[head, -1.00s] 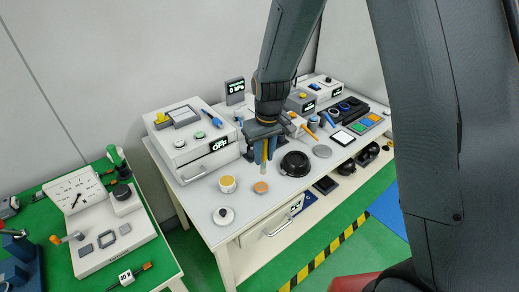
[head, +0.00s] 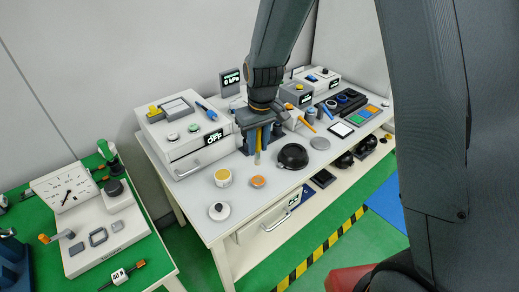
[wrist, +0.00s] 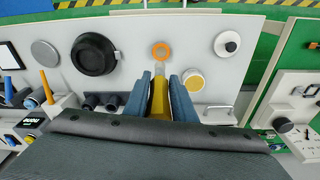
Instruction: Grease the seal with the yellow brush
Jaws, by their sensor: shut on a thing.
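My gripper (head: 259,142) is over the white worktable, shut on the yellow brush (wrist: 159,98). The brush points downward between the blue-grey fingers, and its pale tip (head: 257,160) shows below them. An orange ring (head: 257,181), perhaps the seal, lies flat on the table just in front of the brush; it also shows in the wrist view (wrist: 161,51). A white pot with a yellow top (head: 223,177) stands to the left of the ring. The brush tip looks apart from both. I cannot tell whether the tip carries grease.
A black round bowl-like part (head: 292,156) lies right of my gripper, with a grey disc (head: 319,143) beyond. A white round knob-like item (head: 219,211) is near the front. A box with an OFF display (head: 213,137) stands behind left. Bare table lies around the ring.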

